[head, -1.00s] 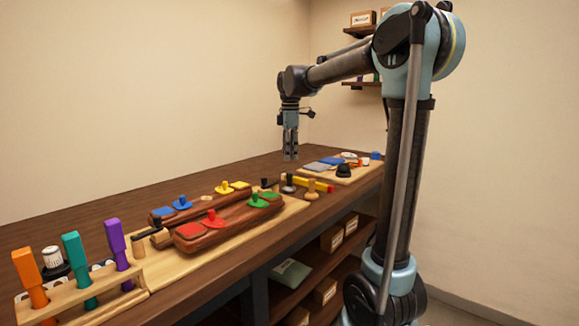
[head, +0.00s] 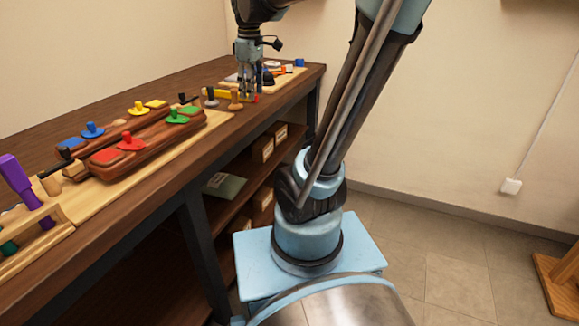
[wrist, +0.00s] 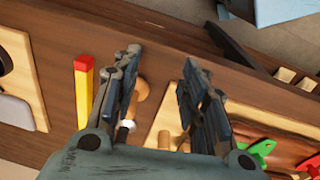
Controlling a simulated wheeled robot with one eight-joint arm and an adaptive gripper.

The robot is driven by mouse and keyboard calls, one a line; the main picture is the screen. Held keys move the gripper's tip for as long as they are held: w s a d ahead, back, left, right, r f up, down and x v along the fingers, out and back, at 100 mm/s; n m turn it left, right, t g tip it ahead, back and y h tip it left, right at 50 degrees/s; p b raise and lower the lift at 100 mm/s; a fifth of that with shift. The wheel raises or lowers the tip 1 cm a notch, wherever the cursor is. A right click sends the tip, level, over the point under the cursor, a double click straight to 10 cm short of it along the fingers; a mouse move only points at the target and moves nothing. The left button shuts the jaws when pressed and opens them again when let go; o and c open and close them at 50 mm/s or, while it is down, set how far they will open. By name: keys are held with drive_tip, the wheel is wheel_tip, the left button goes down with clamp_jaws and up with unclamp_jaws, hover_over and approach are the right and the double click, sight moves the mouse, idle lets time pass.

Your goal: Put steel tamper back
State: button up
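A small steel-coloured piece (head: 211,97), which looks like the steel tamper, stands upright on the bench beside a wooden tamper-like piece (head: 236,101). My gripper (head: 250,92) hangs low at the bench's front edge, just right of the wooden piece. In the wrist view its fingers (wrist: 162,60) are apart with nothing held between them. There the wooden piece (wrist: 141,97) shows between the fingers, nearer the left one. A pale metallic top (wrist: 126,128), likely the steel tamper, is partly hidden by the left finger.
A yellow bar with a red end (wrist: 83,85) lies close to my left finger. A light board (head: 285,84) with tools is behind the gripper. Dark red saddle blocks with coloured knobbed pieces (head: 131,142) fill the nearer board. Shelves with boxes (head: 262,148) are under the bench.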

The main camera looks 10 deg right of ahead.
drive_tip(key=s+d+f+m, duration=0.4)
drive_tip(key=s+f+m, duration=0.1)
drive_tip(key=s+f, duration=0.4)
drive_tip(key=s+d+f+m+t, duration=0.1)
drive_tip(key=s+d+f+m, duration=0.3)
drive_tip(key=s+f+m, duration=0.2)
wheel_tip(320, 180, down, 5)
drive_tip(key=s, duration=0.2)
drive_tip(key=shift+s+r, duration=0.2)
drive_tip(key=shift+s, duration=0.2)
drive_tip(key=shift+d, duration=0.1)
